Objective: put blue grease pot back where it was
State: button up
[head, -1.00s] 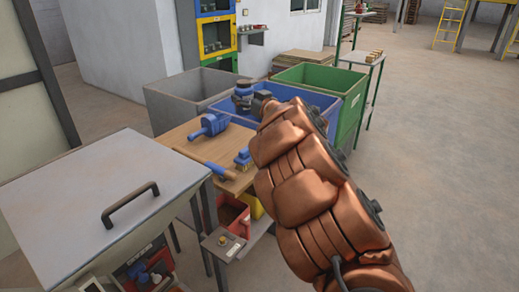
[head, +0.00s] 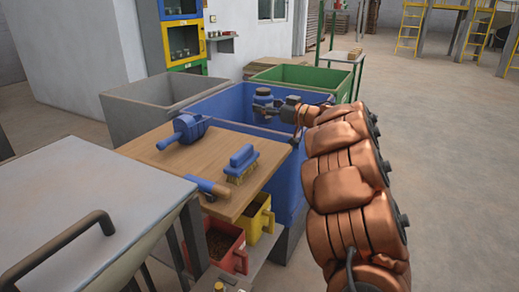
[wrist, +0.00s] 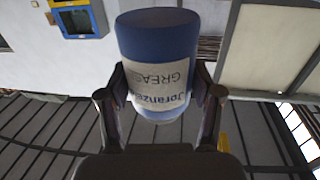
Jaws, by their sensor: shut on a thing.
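The blue grease pot (wrist: 158,70) is a blue cylinder with a pale label reading GREASE. It fills the middle of the wrist view, between the two fingers of my gripper (wrist: 160,108), which is shut on it. In the head view the pot (head: 264,103) shows small and upright at the end of my outstretched arm. The head view hides most of the fingers.
A wooden table (head: 160,158) carries a blue scoop-like tool (head: 187,130), a blue brush (head: 241,163) and a wooden-handled tool (head: 209,188). Grey (head: 135,108) and green (head: 300,72) bins flank the blue one. A metal-lidded unit (head: 80,205) stands left. Floor is open at right.

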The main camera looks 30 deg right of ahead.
notch_tip(320, 180, down, 10)
jog(key=shift+r+b, duration=0.15)
jog(key=shift+b, duration=1.1)
jog(key=o, duration=1.4)
jog(key=shift+d, duration=0.1)
jog(key=shift+s, duration=0.2)
jog(key=p+v, duration=0.1)
jog(key=v, duration=1)
jog(key=shift+s+d+p, duration=0.15)
jog(key=shift+s+p, duration=0.15)
jog(key=shift+p, duration=0.05)
